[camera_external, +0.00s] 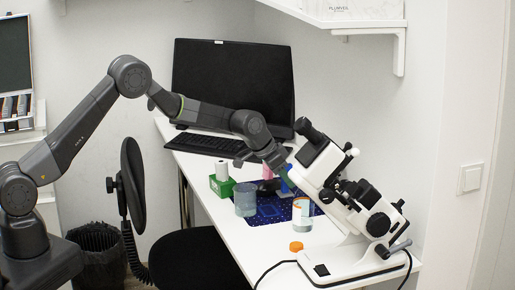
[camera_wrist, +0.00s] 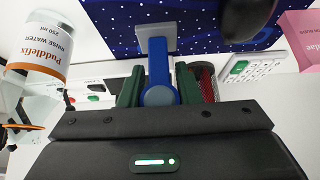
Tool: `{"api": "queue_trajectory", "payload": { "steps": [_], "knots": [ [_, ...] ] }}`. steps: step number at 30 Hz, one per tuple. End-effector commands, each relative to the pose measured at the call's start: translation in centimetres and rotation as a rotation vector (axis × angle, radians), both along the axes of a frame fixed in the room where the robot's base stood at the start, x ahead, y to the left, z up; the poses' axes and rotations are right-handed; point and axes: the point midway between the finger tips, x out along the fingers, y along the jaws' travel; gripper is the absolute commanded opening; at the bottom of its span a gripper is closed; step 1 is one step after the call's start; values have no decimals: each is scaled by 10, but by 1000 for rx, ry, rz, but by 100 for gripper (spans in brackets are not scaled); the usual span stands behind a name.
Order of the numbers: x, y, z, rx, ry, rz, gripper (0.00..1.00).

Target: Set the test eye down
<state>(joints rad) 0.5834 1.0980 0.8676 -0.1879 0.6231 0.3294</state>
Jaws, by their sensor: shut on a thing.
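The test eye seems to be the blue piece (camera_wrist: 160,68) with a round blue disc and a grey square plate in the wrist view. My gripper (camera_wrist: 159,84) is shut on it, with a green finger on each side. In the external view my gripper (camera_external: 282,168) is over the desk beside the white microscope-like instrument, and a bit of blue (camera_external: 286,186) shows below it. The dark blue speckled mat (camera_external: 268,211) lies below; it also shows in the wrist view (camera_wrist: 105,25). I cannot tell whether the blue piece touches the mat.
The white instrument (camera_external: 335,185) stands close on the right. A blue-grey jar (camera_external: 245,202), a labelled bottle (camera_external: 302,216) and a green box (camera_external: 221,187) stand nearby. An orange cap (camera_external: 296,246) lies in front. The monitor (camera_external: 235,78) and keyboard (camera_external: 205,144) are behind.

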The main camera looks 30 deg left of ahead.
Motion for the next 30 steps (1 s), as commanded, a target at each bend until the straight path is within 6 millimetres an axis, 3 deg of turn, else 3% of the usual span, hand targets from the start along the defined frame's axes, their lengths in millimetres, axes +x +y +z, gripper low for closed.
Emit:
{"api": "queue_trajectory", "payload": {
  "steps": [9, 20, 21, 24, 30],
  "knots": [
    [0, 0, -35, 0, 0, -1, 4],
    [0, 0, -41, 0, -1, -1, 4],
    [0, 0, -42, 0, -1, -1, 32],
    [0, 0, -41, 0, 0, -1, 52],
    [0, 0, -41, 0, 0, -1, 52]
  ]
}}
